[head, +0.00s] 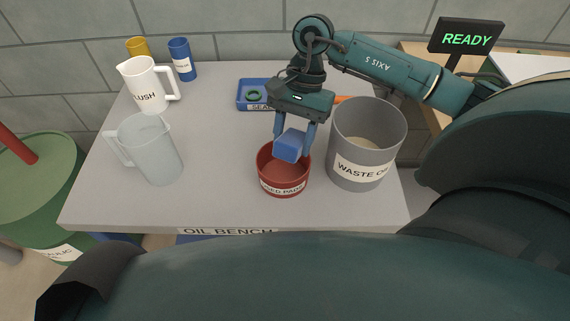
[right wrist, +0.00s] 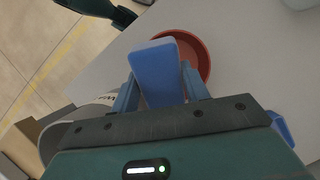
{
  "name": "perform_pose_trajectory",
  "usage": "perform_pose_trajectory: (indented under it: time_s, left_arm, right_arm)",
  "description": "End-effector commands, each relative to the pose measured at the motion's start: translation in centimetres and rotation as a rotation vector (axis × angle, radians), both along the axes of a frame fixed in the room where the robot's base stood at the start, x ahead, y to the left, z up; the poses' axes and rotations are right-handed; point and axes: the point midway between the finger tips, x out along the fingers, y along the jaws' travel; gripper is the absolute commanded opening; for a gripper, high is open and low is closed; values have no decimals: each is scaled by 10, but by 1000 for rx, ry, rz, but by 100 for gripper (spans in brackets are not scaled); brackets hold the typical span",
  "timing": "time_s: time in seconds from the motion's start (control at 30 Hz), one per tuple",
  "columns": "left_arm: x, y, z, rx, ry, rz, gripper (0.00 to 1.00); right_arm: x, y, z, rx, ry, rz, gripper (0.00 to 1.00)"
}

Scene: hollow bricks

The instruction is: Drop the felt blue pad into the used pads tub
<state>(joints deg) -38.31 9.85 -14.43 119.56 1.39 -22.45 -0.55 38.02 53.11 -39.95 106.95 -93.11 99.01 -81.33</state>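The blue felt pad (head: 289,146) is held between the fingers of my right gripper (head: 294,142), above the back part of the used pads tub. The tub (head: 284,187) is round, red and open-topped, with a white label, and stands on the bench. In the right wrist view the pad (right wrist: 158,72) sits between the two blue fingers and covers part of the red tub (right wrist: 200,52) behind it. The part of the tub's inside that I see looks empty. My left gripper is not in view.
A grey waste oil bucket (head: 366,145) stands close right of the tub. A blue tray (head: 252,105) with a green ring lies behind. A clear jug (head: 150,152), white flush jug (head: 147,87), blue cup (head: 182,62) and yellow cup (head: 138,46) stand left. The bench's front middle (head: 215,205) is clear.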

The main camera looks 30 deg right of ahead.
Motion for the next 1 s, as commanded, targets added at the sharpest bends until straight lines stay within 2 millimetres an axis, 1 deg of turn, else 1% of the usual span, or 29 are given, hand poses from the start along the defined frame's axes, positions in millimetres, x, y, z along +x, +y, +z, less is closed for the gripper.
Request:
perform_pose_trajectory:
  time_s: [0.03, 0.2, 0.3, 0.53, 0.63, 0.77, 0.87, 1.0]
  left_arm:
    - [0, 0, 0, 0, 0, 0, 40]
    - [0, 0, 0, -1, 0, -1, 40]
    - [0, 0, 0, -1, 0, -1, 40]
    - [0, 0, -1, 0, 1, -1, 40]
    - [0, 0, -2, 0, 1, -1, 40]
    - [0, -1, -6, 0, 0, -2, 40]
    - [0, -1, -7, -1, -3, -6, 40]
    - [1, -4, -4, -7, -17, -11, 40]
  right_arm:
    - [0, 0, 0, 0, 0, 0, 50]
    - [0, 0, 0, 0, 0, 0, 64]
    - [0, 0, 0, 0, 0, 0, 70]
    - [0, 0, 1, 0, 0, 0, 70]
    - [2, -3, 7, -1, -2, -1, 70]
    - [7, -10, 26, -2, -5, -2, 70]
    - [12, -17, 47, 0, -7, -2, 70]
    - [19, -27, 76, -1, -6, -1, 70]
